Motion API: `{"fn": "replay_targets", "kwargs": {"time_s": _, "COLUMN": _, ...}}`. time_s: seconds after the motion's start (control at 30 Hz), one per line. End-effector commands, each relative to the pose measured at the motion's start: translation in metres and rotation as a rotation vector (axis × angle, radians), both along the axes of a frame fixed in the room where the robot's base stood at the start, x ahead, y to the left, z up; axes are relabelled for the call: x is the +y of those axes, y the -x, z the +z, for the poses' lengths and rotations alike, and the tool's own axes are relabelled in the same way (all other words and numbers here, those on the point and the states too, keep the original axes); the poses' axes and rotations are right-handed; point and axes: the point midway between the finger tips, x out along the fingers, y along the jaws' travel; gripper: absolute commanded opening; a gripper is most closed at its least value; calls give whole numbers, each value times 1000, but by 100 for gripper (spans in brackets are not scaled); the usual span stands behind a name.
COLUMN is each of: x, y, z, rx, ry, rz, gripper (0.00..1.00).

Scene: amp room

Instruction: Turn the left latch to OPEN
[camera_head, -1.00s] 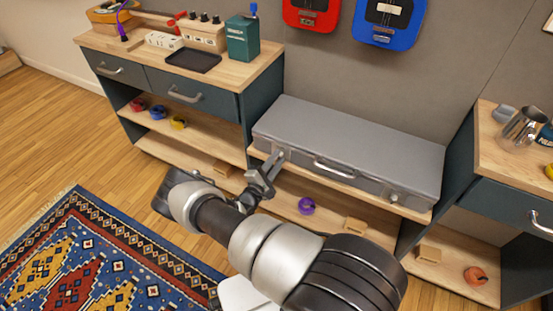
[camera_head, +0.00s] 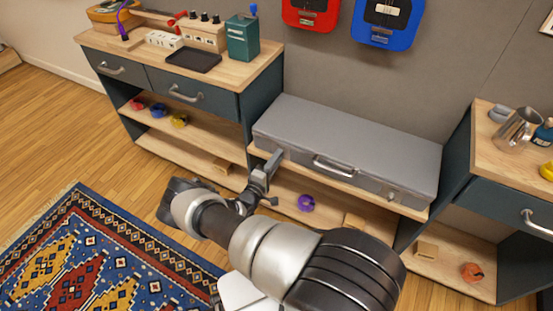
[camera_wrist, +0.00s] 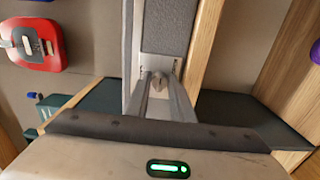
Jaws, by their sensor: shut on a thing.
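A long grey case (camera_head: 350,140) lies on a low wooden shelf, lid shut, with a silver handle on its front. Its left latch (camera_wrist: 161,66) is a small metal plate with a knob, centred in the wrist view. My gripper (camera_wrist: 157,82) is closed on the knob of this latch, one finger on each side. In the head view my gripper (camera_head: 274,160) reaches the case's front left and hides the left latch. The right latch (camera_head: 391,196) shows on the case's front right. The latch's exact turn angle is hard to tell.
Wooden-topped cabinets stand left (camera_head: 210,90) and right (camera_head: 480,150) of the case. A purple roll (camera_head: 306,203) lies on the shelf below it. Red (camera_head: 311,12) and blue (camera_head: 388,22) cases hang on the wall above. A patterned rug (camera_head: 90,260) covers the floor at left.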

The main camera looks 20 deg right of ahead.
Motion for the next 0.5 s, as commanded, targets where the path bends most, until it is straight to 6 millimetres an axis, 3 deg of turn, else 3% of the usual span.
{"fn": "replay_targets", "kwargs": {"time_s": 0.3, "x": 1, "y": 0, "z": -1, "rx": 0, "ry": -3, "rz": 2, "gripper": 0}}
{"fn": "replay_targets", "kwargs": {"time_s": 0.33, "x": 1, "y": 0, "z": -1, "rx": 0, "ry": -3, "rz": 2, "gripper": 23}}
{"fn": "replay_targets", "kwargs": {"time_s": 0.43, "x": 1, "y": 0, "z": -1, "rx": -1, "ry": -2, "rz": 1, "gripper": 39}}
{"fn": "replay_targets", "kwargs": {"time_s": 0.5, "x": 1, "y": 0, "z": 0, "rx": 0, "ry": -1, "rz": 1, "gripper": 39}}
